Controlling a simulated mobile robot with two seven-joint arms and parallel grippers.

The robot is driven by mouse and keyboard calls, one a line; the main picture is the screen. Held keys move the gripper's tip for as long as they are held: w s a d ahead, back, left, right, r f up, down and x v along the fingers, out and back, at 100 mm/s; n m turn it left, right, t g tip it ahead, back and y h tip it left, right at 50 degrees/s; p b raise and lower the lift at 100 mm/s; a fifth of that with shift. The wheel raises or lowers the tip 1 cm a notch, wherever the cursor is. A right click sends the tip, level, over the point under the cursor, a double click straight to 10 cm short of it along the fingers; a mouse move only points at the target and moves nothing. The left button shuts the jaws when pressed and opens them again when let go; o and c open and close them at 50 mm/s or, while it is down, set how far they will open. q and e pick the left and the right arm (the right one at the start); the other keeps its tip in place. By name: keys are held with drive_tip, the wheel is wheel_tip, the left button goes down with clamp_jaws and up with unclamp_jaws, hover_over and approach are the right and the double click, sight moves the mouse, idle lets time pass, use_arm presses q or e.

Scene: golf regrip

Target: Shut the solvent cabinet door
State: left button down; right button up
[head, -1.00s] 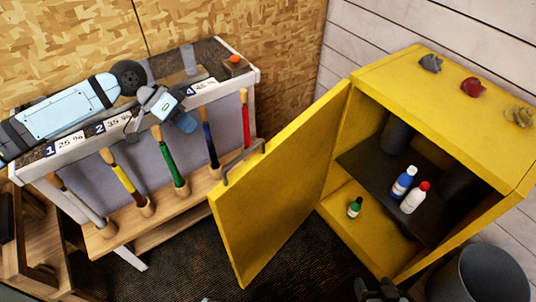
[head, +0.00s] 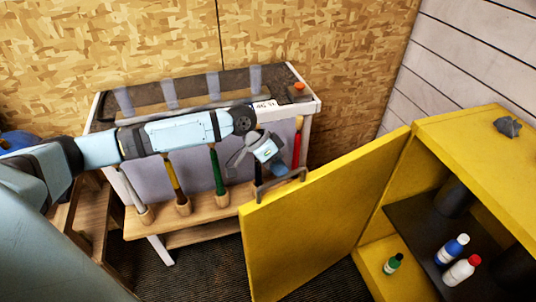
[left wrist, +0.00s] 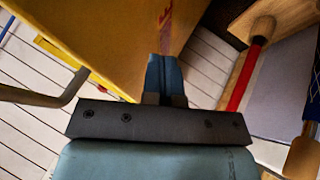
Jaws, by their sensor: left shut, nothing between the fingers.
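The yellow solvent cabinet (head: 480,125) stands at the right with its door (head: 325,230) swung wide open toward the left. My left gripper (head: 286,173) is shut and empty, just beyond the door's top edge, close to the handle. In the left wrist view its blue fingertips (left wrist: 164,72) are close to the yellow door (left wrist: 110,35); I cannot tell whether they touch. My right gripper is out of view.
A grey lump (head: 508,127) is on top. A rack bench (head: 165,250) with several coloured club grips stands behind my left arm.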

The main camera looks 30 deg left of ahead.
use_arm(q)
drive_tip(key=d, duration=0.1)
drive_tip(key=s+d, duration=0.1)
drive_tip(key=d, duration=0.2)
drive_tip(key=shift+s+f, duration=0.35)
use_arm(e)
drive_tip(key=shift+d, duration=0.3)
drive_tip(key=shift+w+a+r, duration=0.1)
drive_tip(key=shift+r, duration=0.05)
